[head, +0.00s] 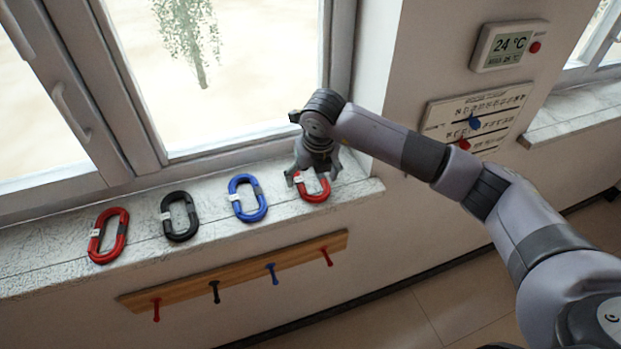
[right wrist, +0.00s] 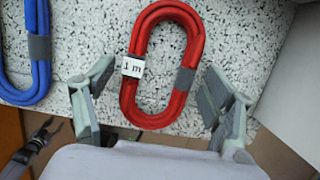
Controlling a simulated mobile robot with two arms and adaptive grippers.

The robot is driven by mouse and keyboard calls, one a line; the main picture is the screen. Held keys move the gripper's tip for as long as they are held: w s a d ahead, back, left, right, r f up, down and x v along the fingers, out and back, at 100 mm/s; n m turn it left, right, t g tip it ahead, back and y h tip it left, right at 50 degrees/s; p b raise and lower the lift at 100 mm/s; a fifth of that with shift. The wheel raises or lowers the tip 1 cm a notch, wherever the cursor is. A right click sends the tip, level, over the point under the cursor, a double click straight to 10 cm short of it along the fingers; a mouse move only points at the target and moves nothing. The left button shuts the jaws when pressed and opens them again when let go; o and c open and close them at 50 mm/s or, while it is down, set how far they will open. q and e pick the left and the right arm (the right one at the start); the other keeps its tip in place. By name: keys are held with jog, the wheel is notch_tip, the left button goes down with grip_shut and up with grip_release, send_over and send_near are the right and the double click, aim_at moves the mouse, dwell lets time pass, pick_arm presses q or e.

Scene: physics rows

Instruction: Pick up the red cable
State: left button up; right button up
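Two coiled red cables lie on the sill. One red cable (head: 121,236) is at the far left. The other red cable (head: 316,198) is at the right end, under my right gripper (head: 313,175), which hides its upper part in the head view. In the right wrist view this right-end red cable (right wrist: 128,98) shows a white "1 m" label and a grey band. The fingers of my right gripper (right wrist: 158,75) stand open on either side of it, with gaps and nothing gripped. My left gripper does not show in the head view.
A black cable (head: 168,224) and a blue cable (head: 236,197) lie between the red ones on the speckled sill (head: 50,254). A wooden rack (head: 190,284) with coloured pegs is below. The window is behind; a thermostat (head: 509,45) and sign (head: 478,112) are right.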

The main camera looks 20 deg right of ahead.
jog(key=c, duration=1)
jog(key=shift+r, duration=0.15)
jog(key=shift+w+r+b, duration=0.1)
jog(key=shift+r+b, duration=0.2)
jog(key=shift+r, duration=0.35)
notch_tip(320, 180, up, 18)
jog(key=b, duration=0.4)
jog(key=shift+r, duration=0.25)
